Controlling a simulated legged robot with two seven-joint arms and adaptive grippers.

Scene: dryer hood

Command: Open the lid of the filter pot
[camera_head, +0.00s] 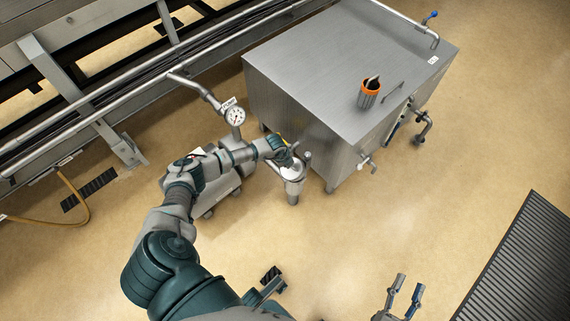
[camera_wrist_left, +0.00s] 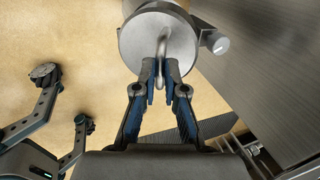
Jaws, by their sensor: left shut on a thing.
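The filter pot (camera_head: 293,188) is a small upright metal cylinder in front of the big steel tank. Its round metal lid (camera_wrist_left: 140,42) shows nearly face-on in the wrist view, with a bent bar handle (camera_wrist_left: 162,45) across it. The lid covers the pot's top; I cannot tell whether it is fully seated. My left gripper (camera_wrist_left: 162,77) is shut on the lid handle. In the head view, the left gripper (camera_head: 284,155) is over the pot and hides part of the lid. My right gripper (camera_head: 404,292) is open and empty, low over bare floor.
The steel tank (camera_head: 330,75) stands right behind the pot, with an orange-rimmed cup (camera_head: 369,93) on top. A pressure gauge (camera_head: 235,117) on a pipe is left of the pot. A dark grating (camera_head: 525,270) lies at right.

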